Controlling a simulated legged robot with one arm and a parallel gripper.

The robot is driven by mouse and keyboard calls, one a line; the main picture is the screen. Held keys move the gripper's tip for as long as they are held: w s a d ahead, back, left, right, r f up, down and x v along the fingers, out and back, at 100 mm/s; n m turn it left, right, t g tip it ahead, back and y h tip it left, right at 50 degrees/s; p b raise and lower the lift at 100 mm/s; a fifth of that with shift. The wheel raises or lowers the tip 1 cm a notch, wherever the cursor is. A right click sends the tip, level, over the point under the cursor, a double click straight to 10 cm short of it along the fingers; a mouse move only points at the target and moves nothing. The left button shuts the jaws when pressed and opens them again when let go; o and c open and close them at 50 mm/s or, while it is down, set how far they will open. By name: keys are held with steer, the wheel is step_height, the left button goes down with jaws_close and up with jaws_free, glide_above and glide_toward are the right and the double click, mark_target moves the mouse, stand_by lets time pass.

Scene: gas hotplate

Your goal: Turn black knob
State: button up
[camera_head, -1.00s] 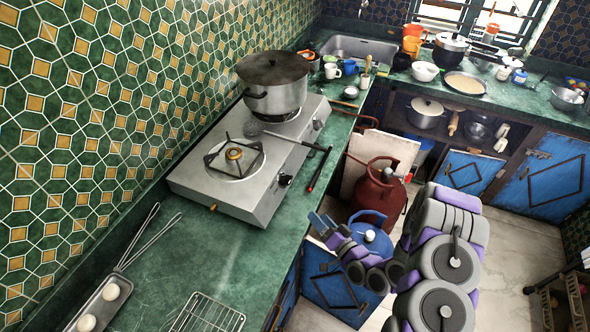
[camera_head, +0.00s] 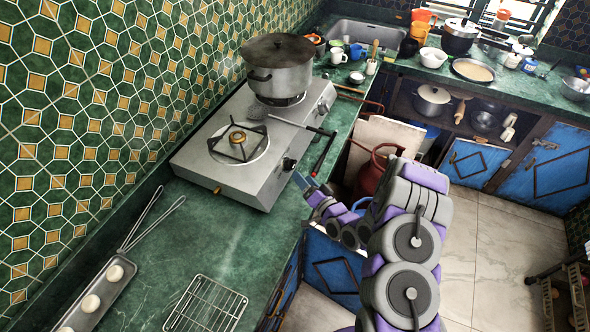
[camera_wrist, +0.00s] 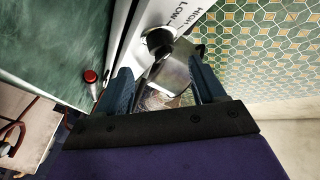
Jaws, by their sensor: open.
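The black knob (camera_head: 289,163) is on the front panel of the silver gas hotplate (camera_head: 230,185), beside the near burner. In the wrist view the knob (camera_wrist: 160,40) sits just beyond my fingertips, roughly centred between them, next to the printed words HIGH and LOW. My gripper (camera_head: 299,181) is close in front of the knob at the counter's edge. In the wrist view my gripper (camera_wrist: 162,72) has its two blue fingers apart with nothing held. I cannot tell whether either finger touches the knob.
A large pot (camera_head: 279,68) stands on the far burner. A skimmer (camera_head: 290,126) lies across the hotplate, its handle over the front edge. A red-and-black lighter (camera_head: 323,154) lies on the counter near my gripper. A wire rack (camera_head: 205,304) is at the front.

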mark_target(291, 164)
steer(key=shift+b+x, duration=0.45)
steer(key=shift+x, duration=2.85)
steer(key=shift+c, duration=0.3)
steer(key=c, duration=1)
